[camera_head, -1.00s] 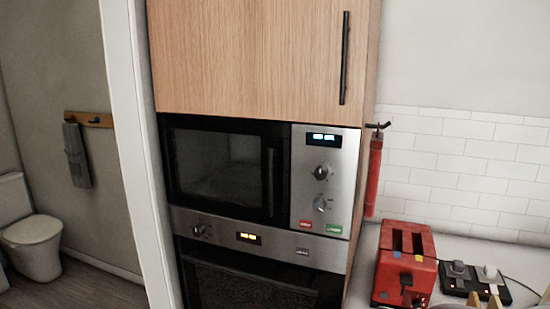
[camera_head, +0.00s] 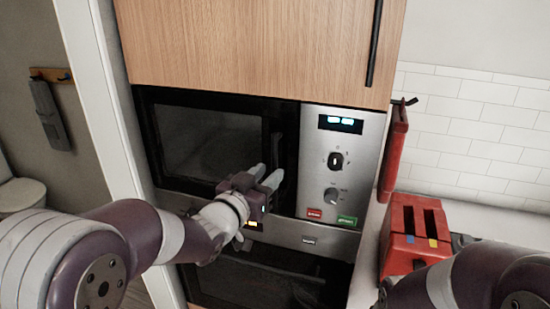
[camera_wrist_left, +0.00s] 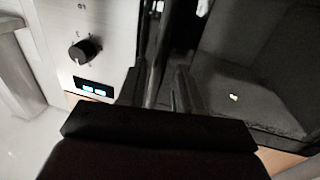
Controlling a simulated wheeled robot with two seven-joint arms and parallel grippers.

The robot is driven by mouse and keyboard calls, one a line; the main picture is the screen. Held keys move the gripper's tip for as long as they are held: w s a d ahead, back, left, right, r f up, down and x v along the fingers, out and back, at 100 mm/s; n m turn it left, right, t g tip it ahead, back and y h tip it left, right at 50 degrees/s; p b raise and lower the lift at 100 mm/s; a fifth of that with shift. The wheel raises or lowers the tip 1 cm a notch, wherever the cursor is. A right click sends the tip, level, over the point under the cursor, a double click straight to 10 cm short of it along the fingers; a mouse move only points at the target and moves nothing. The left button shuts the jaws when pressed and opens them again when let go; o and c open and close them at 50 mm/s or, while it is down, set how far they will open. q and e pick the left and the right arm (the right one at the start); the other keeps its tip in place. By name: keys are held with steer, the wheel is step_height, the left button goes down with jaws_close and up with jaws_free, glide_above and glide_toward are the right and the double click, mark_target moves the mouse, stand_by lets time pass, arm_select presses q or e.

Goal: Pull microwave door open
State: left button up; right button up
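The microwave (camera_head: 210,140) is built into the tall cabinet, with a dark glass door and a steel control panel (camera_head: 340,160) on its right. The door looks shut. Its dark vertical handle (camera_head: 276,150) is near the door's right edge. My left gripper (camera_head: 266,174) is at the lower part of the handle, with its fingers pointing at the door. In the left wrist view, the handle (camera_wrist_left: 158,45) runs between the two separated fingers (camera_wrist_left: 160,88). I see a gap beside the handle, so the fingers look open around it. My right gripper is out of view.
An oven (camera_head: 265,285) is below the microwave, and a wooden cabinet door (camera_head: 240,45) is above. A red toaster (camera_head: 415,235) stands on the counter at right, partly hidden by my right arm. A white door frame (camera_head: 100,110) borders the left.

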mark_target(273, 170)
arm_select(q)
steer(key=x, duration=0.3)
steer(key=shift+a+r+p, duration=0.1)
steer(key=shift+p, duration=0.3)
steer(key=shift+s+d+r, duration=0.15)
steer(key=shift+d, duration=0.1)
steer(key=shift+w+f, duration=0.2)
steer(key=shift+w, duration=0.1)
jaws_close()
steer(key=shift+r, duration=0.1)
steer(key=shift+s, duration=0.1)
